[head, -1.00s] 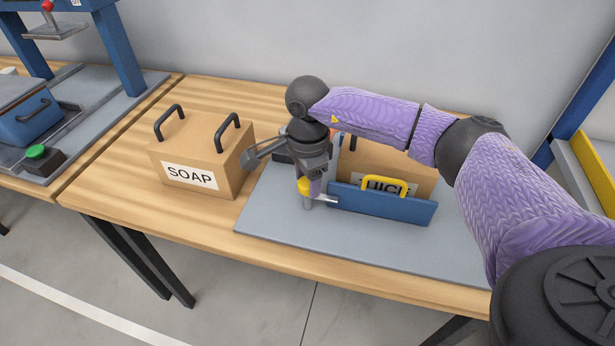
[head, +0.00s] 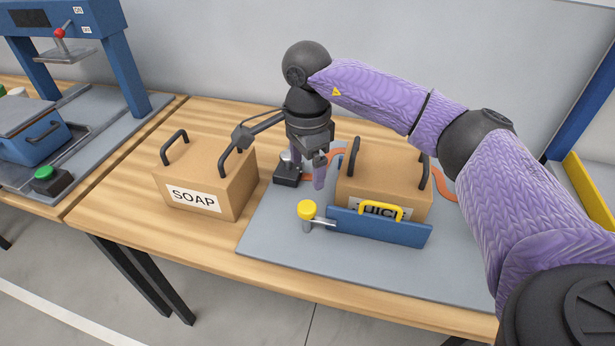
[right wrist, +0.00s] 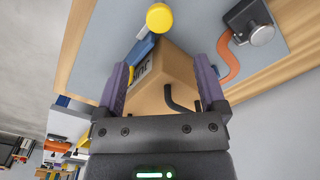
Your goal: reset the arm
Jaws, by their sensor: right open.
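My right gripper (head: 318,178) is open and empty. It hangs above the grey plate (head: 285,235), just left of the JUICE box (head: 385,182) and behind a yellow-topped knob (head: 307,210). In the right wrist view, the two purple fingers of my right gripper (right wrist: 165,88) are spread wide, with the cardboard box (right wrist: 165,85) seen between and beyond them. The yellow knob (right wrist: 160,17) lies farther off at the top of that view. My left gripper is not in view.
A SOAP box (head: 205,178) with black handles stands left of the plate. A blue bar (head: 380,226) with a yellow handle (head: 381,209) crosses the JUICE box's front. A black device (head: 287,172) with an orange hose sits behind. A blue press frame (head: 117,60) stands at far left.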

